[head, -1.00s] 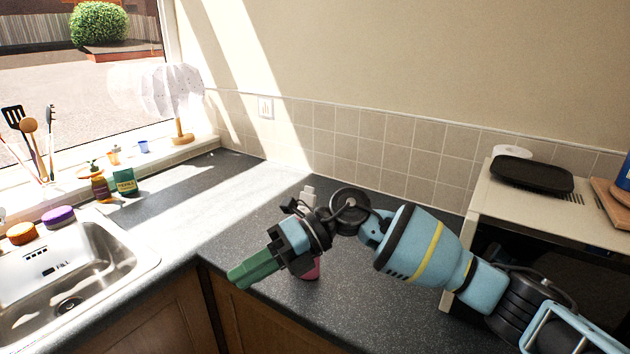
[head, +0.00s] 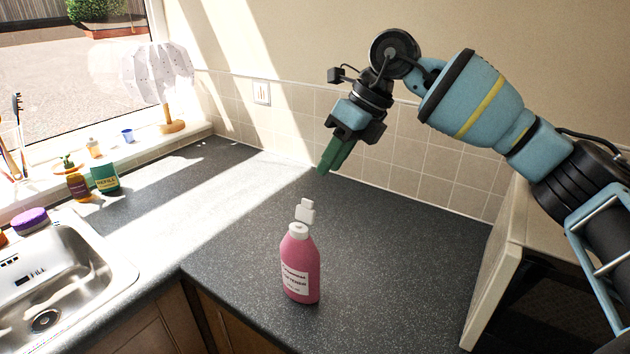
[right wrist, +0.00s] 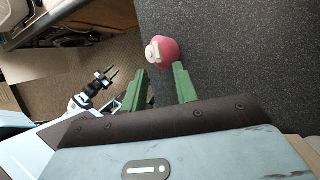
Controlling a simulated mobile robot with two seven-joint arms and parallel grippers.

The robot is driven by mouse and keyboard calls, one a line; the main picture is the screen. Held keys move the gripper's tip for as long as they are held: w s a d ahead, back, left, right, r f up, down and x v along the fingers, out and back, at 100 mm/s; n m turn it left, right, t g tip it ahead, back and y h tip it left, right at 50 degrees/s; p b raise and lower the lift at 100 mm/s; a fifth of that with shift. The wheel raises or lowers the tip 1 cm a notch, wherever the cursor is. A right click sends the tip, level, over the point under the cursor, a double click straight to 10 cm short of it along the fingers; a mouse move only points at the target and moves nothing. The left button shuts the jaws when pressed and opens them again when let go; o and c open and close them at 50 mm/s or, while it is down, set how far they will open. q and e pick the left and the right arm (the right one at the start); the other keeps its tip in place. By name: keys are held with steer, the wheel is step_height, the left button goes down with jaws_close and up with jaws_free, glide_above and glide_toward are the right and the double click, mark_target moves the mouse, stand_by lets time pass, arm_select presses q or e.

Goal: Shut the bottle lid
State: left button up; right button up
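A pink bottle (head: 300,270) with a white label stands upright on the dark worktop. Its white lid (head: 305,211) stands up, flipped open above the white cap. My right gripper (head: 326,168) is in the air above and behind the bottle, apart from it, with green fingers pointing down. In the right wrist view its fingers (right wrist: 160,76) are spread and empty, and the bottle (right wrist: 169,48) shows beyond them with its white top toward me. My left gripper (right wrist: 111,72) shows small in the right wrist view, its fingers apart and empty; it is outside the head view.
A sink (head: 75,270) lies at the left and a microwave (head: 495,265) at the right. An amber bottle (head: 79,187) and a green container (head: 105,177) stand by the windowsill, below a lamp (head: 160,85). The worktop around the pink bottle is clear.

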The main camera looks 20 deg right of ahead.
mark_target(306, 211)
steer(key=s+x, duration=0.1)
steer(key=x, duration=0.6)
steer(key=shift+w+a+f, duration=0.2)
steer(key=shift+w+f, duration=0.1)
steer(key=shift+w, duration=0.05)
jaws_close()
